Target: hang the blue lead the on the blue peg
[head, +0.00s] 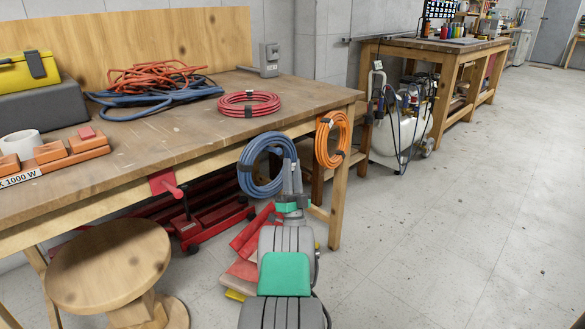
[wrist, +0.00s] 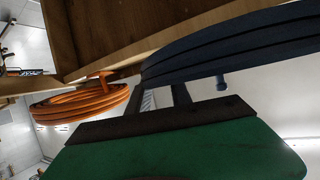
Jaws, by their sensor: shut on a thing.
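The blue lead (head: 246,180) is a coil held upright in front of the workbench's front edge. It also fills the upper right of the wrist view (wrist: 230,48). My gripper (head: 290,170) is shut on the coil's right side, and its fingers show below the lead in the wrist view (wrist: 165,97). A small blue stub, seemingly the blue peg (wrist: 221,83), shows just beyond the lead's lower edge in the wrist view. I cannot tell whether it is inside the coil. In the head view no blue peg shows; the coil and gripper may hide it.
An orange coil (head: 323,139) hangs at the workbench's right corner, close to my gripper; it also shows in the wrist view (wrist: 78,104). A red coil (head: 249,109) lies on the workbench (head: 180,140). A stool (head: 108,265) and red floor jack (head: 212,220) stand left. Floor is clear right.

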